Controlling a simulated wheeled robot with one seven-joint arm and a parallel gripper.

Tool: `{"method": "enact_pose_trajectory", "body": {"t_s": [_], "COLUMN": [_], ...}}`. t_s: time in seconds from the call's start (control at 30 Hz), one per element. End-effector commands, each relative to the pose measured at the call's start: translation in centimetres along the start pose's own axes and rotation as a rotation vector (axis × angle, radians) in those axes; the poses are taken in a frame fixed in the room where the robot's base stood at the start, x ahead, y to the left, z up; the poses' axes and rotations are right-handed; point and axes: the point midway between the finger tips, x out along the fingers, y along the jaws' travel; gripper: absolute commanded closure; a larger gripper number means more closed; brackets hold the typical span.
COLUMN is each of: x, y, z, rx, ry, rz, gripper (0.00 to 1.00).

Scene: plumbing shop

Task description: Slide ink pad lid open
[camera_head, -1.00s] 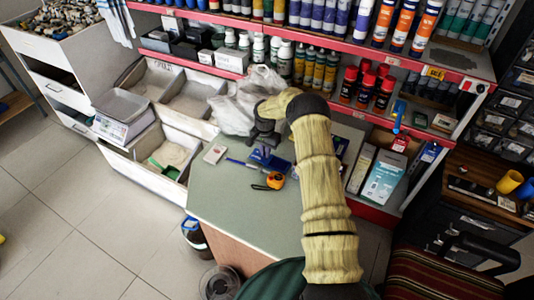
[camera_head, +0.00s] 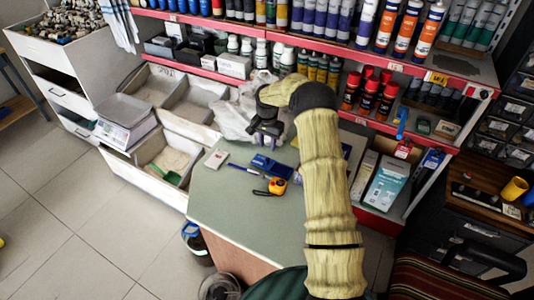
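The ink pad (camera_head: 270,166) is a small dark blue case lying on the green counter (camera_head: 230,215). At this size I cannot tell how far its lid is slid. My gripper (camera_head: 262,136) is black and points down above the far side of the ink pad, at the end of my yellowish arm. It appears apart from the pad. Its fingers are small and dark, so their opening is unclear. No held object is visible.
A yellow-orange tape measure (camera_head: 276,186) lies just in front of the pad. A blue pen (camera_head: 244,168) and a small white box (camera_head: 216,158) lie to its left. A crumpled plastic bag (camera_head: 235,115) stands behind. The counter's front is clear.

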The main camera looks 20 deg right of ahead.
Motion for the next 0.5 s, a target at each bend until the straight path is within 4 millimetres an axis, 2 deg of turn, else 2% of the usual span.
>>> {"method": "enact_pose_trajectory", "body": {"t_s": [0.3, 0.5], "x": [-6.4, -9.0], "y": [-0.1, 0.0], "z": [0.0, 0.0], "rx": [0.000, -0.001], "ry": [0.003, 0.000], "rz": [-0.001, 0.001], "gripper": [0.67, 0.67]}}
